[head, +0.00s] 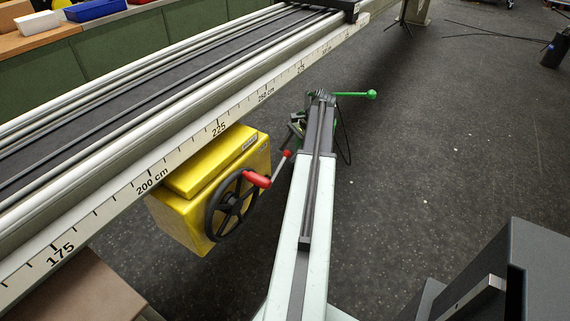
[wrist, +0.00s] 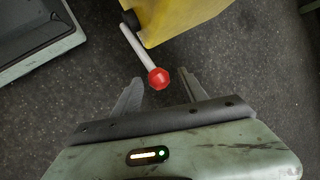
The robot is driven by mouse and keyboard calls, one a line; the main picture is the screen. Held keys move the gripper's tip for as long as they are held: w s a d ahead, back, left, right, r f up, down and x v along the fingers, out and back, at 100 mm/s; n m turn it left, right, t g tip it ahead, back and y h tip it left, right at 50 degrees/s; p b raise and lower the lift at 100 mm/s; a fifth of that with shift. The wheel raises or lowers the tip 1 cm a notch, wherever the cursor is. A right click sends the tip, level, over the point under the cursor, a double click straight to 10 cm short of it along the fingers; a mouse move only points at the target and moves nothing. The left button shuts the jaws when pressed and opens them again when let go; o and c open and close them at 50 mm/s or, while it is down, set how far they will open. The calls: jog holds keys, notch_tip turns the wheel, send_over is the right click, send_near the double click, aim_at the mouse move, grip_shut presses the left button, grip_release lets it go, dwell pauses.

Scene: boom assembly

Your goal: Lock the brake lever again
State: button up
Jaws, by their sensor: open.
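The brake lever, a pale rod with a red ball knob (wrist: 159,78), sticks out from the yellow box (wrist: 180,15) in the wrist view. In the head view its red knob (head: 287,153) shows to the right of the handwheel, close to my arm's far end. My gripper (wrist: 160,76) is open, with one finger on each side of the red knob in the wrist picture. I see no finger clearly touching it, and the depth between them is hard to judge. In the head view my gripper is small and partly hidden by my arm.
The yellow box (head: 190,187) with a black handwheel (head: 232,205) and red crank handle (head: 258,180) hangs under the long scaled rail (head: 152,181). A green ball-ended lever (head: 371,94) shows beyond my arm. The dark floor (head: 450,170) at right is mostly clear.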

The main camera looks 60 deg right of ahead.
aim_at(285, 158)
jog(key=b+x, duration=0.2)
jog(key=x, duration=0.2)
jog(key=shift+s+d+f, duration=0.1)
jog(key=shift+s+f, duration=0.05)
jog(key=shift+s, duration=0.05)
jog(key=shift+w+f+b, duration=0.25)
jog(key=shift+b, duration=0.2)
jog(key=shift+r, duration=0.1)
grip_shut()
dwell(0.6)
